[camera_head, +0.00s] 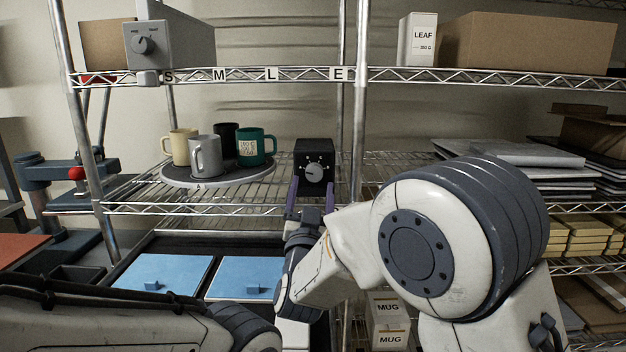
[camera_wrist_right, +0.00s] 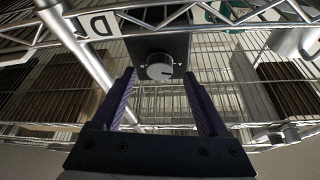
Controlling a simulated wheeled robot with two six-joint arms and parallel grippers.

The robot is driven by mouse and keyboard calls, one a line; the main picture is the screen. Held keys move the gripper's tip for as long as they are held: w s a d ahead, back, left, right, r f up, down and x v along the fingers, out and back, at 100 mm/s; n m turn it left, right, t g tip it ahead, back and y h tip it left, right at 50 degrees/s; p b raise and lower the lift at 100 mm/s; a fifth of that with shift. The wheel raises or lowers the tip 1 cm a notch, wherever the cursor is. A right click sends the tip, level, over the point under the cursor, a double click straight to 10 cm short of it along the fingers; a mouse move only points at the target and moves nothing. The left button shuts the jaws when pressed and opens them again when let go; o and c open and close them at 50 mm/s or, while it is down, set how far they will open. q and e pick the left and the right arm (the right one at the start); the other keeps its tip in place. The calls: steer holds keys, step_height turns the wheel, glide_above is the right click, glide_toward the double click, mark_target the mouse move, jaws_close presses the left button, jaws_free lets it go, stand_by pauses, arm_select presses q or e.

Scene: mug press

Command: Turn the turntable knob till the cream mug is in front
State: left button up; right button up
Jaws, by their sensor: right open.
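The round turntable (camera_head: 222,182) on the middle shelf carries several mugs. The grey mug (camera_head: 207,160) is at the front, the cream mug (camera_head: 180,148) at the left, the black mug (camera_head: 224,134) at the back and the green mug (camera_head: 257,147) at the right. The turntable knob (camera_head: 314,173) is on a black box (camera_head: 315,150) right of the turntable; it also shows in the right wrist view (camera_wrist_right: 159,67). My right gripper (camera_head: 311,194) is open, its fingers (camera_wrist_right: 159,78) on either side of the knob in the picture; contact cannot be told. My left gripper is out of view.
A grey box with another knob (camera_head: 143,45) stands on the upper shelf's edge. The middle shelf's front rail (camera_head: 240,208) runs below the turntable. Blue-lidded bins (camera_head: 165,273) lie below. A metal post (camera_head: 360,100) rises right of the black box.

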mark_target(314, 173)
steer(key=shift+x, duration=1.35)
